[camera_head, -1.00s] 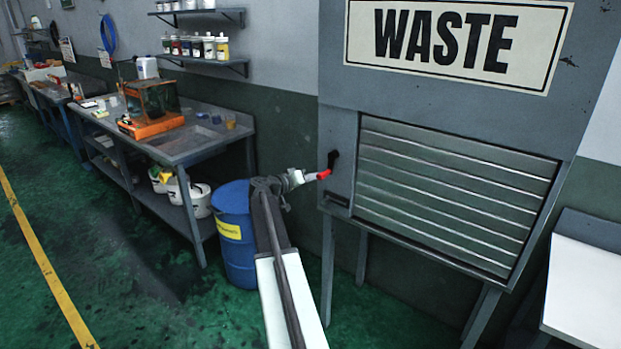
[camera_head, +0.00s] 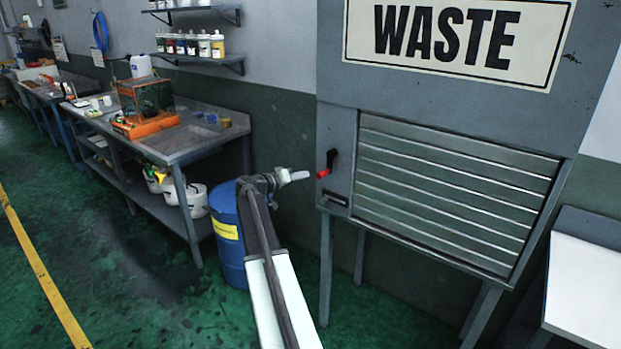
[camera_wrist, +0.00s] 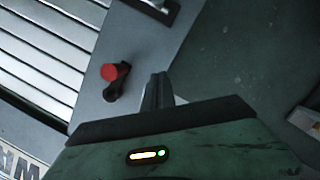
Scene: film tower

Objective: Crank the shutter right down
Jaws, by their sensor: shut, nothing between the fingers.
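The grey shutter (camera_head: 450,190) with horizontal slats covers the opening under the WASTE sign, down to the lower frame as far as I can see. The crank (camera_head: 328,164) is on the panel left of the shutter, a black arm with a red knob at its lower end. In the wrist view the red knob (camera_wrist: 110,72) is left of my fingers. My gripper (camera_head: 306,174) is shut and empty, left of the crank and apart from it. The closed fingers also show in the wrist view (camera_wrist: 158,90).
A blue drum (camera_head: 228,240) stands beside my arm. A workbench (camera_head: 190,155) with an orange-framed box (camera_head: 146,107) is at the left. A white-topped table (camera_head: 585,290) is at the right. Green floor is open at the left.

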